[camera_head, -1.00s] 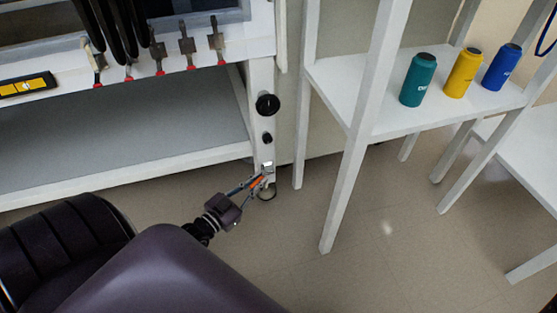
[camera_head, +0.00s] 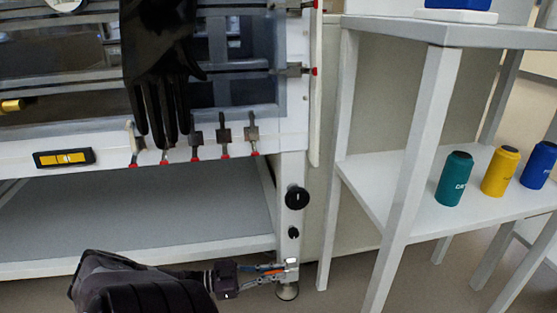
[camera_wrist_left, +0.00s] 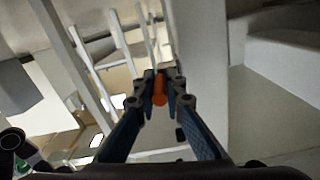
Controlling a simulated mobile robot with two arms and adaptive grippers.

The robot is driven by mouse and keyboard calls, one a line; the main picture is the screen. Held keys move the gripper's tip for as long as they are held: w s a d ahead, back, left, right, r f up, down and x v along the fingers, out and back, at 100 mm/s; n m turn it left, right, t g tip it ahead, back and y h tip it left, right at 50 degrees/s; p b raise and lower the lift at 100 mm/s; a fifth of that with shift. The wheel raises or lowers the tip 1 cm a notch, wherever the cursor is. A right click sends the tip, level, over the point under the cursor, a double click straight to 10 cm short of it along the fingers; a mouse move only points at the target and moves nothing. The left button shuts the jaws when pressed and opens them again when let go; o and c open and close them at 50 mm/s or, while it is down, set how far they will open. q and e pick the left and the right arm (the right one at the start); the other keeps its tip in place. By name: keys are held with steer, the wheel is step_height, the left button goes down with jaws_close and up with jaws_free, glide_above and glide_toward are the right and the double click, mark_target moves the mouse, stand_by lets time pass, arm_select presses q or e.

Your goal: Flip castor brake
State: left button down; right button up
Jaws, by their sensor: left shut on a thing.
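The castor (camera_head: 288,291) is at the foot of the white glovebox leg, low in the head view. Its brake lever is orange; in the left wrist view the orange lever (camera_wrist_left: 160,90) lies between the fingertips. My left gripper (camera_head: 284,270) reaches in from the left at the castor. In the left wrist view my left gripper (camera_wrist_left: 160,82) is closed on the orange lever, with a finger on each side. The fingers partly hide the lever in the head view. My right gripper is in neither view.
The glovebox leg (camera_head: 289,220) carries a black knob (camera_head: 297,198). A white shelf unit (camera_head: 400,190) stands close on the right with teal (camera_head: 454,178), yellow (camera_head: 500,171) and blue (camera_head: 539,165) bottles. A black glove (camera_head: 160,80) hangs above. Some floor shows between the legs.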

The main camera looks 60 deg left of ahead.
arm_select(q)
steer(key=shift+d, duration=0.1)
steer(key=c, duration=2)
jaws_free()
steer(key=v, duration=0.8)
steer(key=shift+s, duration=0.1)
